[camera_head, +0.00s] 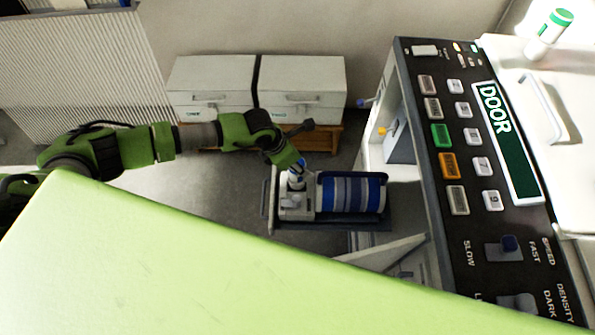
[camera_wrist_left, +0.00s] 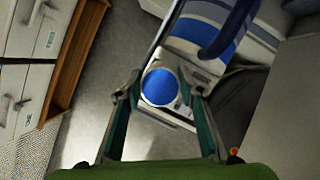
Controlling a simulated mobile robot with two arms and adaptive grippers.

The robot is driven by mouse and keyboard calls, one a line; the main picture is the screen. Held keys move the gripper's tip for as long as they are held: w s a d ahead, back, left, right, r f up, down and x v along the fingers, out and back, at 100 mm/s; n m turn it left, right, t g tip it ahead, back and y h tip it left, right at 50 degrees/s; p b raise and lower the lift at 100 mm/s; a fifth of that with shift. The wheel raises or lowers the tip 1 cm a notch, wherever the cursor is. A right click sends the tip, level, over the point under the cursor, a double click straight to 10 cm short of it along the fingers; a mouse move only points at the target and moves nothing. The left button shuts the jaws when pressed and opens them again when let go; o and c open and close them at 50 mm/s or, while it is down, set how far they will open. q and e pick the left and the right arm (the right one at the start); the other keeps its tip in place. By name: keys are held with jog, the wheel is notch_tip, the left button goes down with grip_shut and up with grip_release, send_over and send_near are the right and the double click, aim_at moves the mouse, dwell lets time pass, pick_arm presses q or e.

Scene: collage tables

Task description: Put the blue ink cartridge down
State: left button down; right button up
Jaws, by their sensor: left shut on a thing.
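My left gripper (camera_head: 296,168) reaches in from the left over a pulled-out tray (camera_head: 272,222) on the machine's left side. It is shut on the blue ink cartridge (camera_head: 296,181), a white cylinder with a blue end. In the left wrist view, the round blue end of the cartridge (camera_wrist_left: 160,87) sits between the two fingertips (camera_wrist_left: 160,94). The cartridge is upright over the pale left part of the tray, beside a blue striped drum (camera_head: 350,194). I cannot tell whether its lower end touches the tray. My right gripper is not in view.
The machine's control panel (camera_head: 470,140) stands at the right, its front open behind the tray. A green-topped white cylinder (camera_head: 548,33) stands on the machine. Two white boxes (camera_head: 300,85) sit on a wooden base behind my arm. A light green surface (camera_head: 200,265) fills the foreground.

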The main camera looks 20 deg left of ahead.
pick_arm(q)
jog(key=shift+f, duration=2.15)
jog(key=c, duration=1.4)
grip_release()
jog(key=shift+f, duration=0.15)
jog(key=v, duration=1.2)
jog(key=shift+d+r, duration=0.1)
jog(key=shift+r, duration=0.15)
